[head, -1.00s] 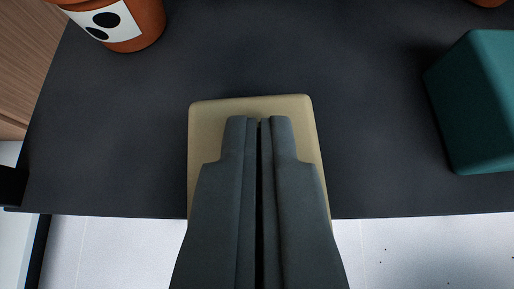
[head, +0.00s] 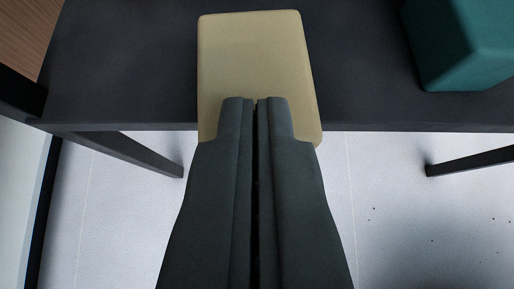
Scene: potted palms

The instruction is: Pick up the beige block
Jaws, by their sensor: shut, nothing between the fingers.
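The beige block (head: 252,55) is at the top middle of the head view, at the front edge of the dark table (head: 130,70). Its near end appears to reach past the table's front edge. My gripper (head: 254,100) is shut and empty. Its fingertips overlap the near part of the block in the picture and hide some of it. I cannot tell whether the fingertips touch the block or are above it.
A teal block (head: 470,50) stands on the table at the upper right. Table legs (head: 130,150) show below the edge, over a pale floor (head: 110,220). The tabletop left of the beige block is clear.

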